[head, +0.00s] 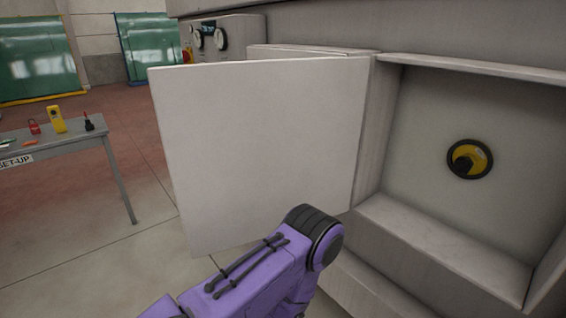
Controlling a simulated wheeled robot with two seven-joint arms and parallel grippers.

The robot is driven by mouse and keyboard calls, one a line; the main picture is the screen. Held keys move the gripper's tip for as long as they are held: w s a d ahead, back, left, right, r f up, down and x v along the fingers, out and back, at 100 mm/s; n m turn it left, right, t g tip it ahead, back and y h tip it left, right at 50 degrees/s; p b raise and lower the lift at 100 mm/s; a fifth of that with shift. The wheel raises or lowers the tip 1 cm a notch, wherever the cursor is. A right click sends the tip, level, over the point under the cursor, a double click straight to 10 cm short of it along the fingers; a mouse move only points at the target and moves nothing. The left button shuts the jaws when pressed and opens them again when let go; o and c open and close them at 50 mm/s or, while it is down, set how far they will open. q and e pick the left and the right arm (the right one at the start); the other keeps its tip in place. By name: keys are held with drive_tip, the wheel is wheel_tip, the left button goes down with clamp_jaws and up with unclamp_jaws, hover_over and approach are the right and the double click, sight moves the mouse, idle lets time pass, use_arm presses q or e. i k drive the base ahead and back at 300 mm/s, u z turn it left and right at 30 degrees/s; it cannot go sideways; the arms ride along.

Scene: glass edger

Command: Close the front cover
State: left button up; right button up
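The front cover (260,140) is a flat white panel in the middle of the head view. It stands open, swung out to the left of the machine's cavity, with its right edge beside the opening. Inside the cavity (430,120) a round yellow and black part (469,159) is on the back wall. A purple arm of mine comes in from the bottom left, and its dark joint overlaps the cover's lower right corner. Neither gripper shows. I cannot tell whether the arm touches the cover.
The grey machine body (350,25) fills the upper right, with a control panel (225,40) behind the cover. A table (70,140) with a yellow item and small tools stands at the left. Floor is clear between table and cover. Green glass sheets stand at the back left.

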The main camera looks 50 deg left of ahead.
sight(248, 143)
drive_tip(key=u, duration=3.35)
drive_tip(key=i, duration=3.15)
drive_tip(key=z, duration=4.6)
drive_tip(key=i, duration=0.9)
drive_tip(key=u, duration=0.05)
